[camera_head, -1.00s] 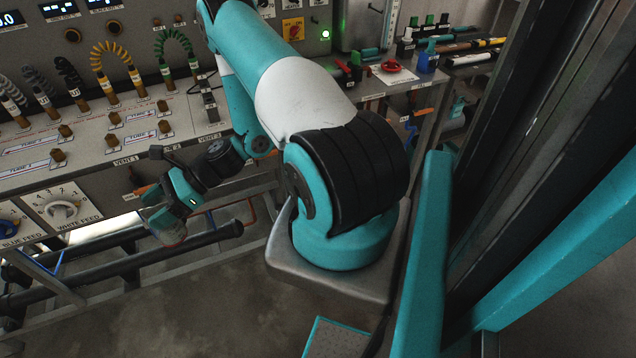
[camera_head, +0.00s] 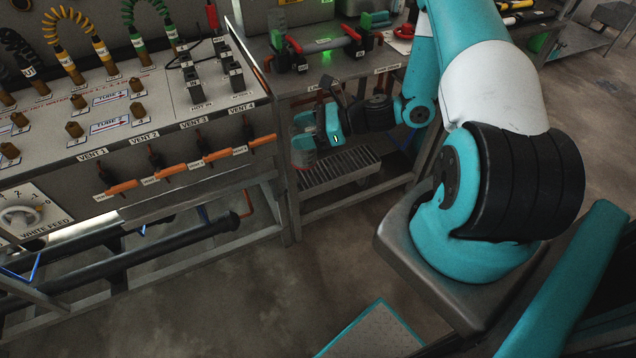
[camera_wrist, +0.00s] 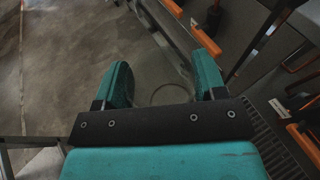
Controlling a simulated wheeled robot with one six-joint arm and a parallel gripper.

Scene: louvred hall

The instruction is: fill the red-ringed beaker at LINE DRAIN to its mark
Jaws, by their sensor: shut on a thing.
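My gripper (camera_head: 304,142) is in front of the smaller bench at the centre of the head view, above a slatted grate (camera_head: 342,168). In the wrist view my gripper (camera_wrist: 160,62) has its two teal fingers apart, around a clear vessel (camera_wrist: 168,93) whose curved rim shows faintly. It looks like the glass beaker. A label on the smaller bench's front edge (camera_head: 387,69) is too small to read for sure. Another label there is partly hidden by my wrist.
The larger bench at left carries a row of orange vent handles (camera_head: 176,170) along its front. Black pipes (camera_head: 150,235) run below it. Open floor (camera_head: 230,310) lies in front.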

